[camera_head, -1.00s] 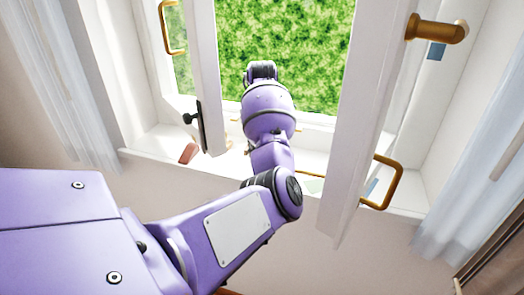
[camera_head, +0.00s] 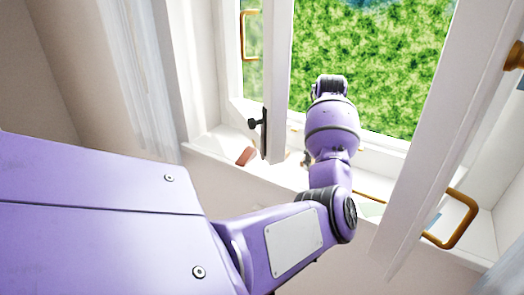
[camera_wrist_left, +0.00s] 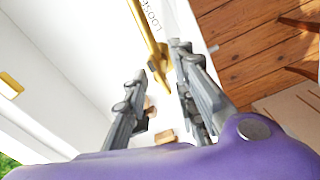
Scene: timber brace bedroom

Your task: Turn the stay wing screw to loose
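In the left wrist view, a brass stay bar (camera_wrist_left: 145,30) runs down from the top edge over the white sill. Its wider brass end (camera_wrist_left: 162,62), perhaps the wing screw, is near my fingertips; I cannot make out its wings. The printed word "LOOSE" (camera_wrist_left: 152,14) is beside the bar. My left gripper (camera_wrist_left: 157,62) is open, its two grey fingers apart on either side of the brass end; contact is unclear. In the head view, part of the stay bar (camera_head: 371,197) shows on the sill; my arm hides the gripper. My right gripper is not in view.
The right sash (camera_head: 437,145) stands open into the room, with a brass handle (camera_head: 462,222). The left sash (camera_head: 277,80) has a dark knob (camera_head: 254,123). A reddish block (camera_head: 245,156) lies on the sill (camera_head: 215,150). A wooden floor (camera_wrist_left: 260,50) shows below.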

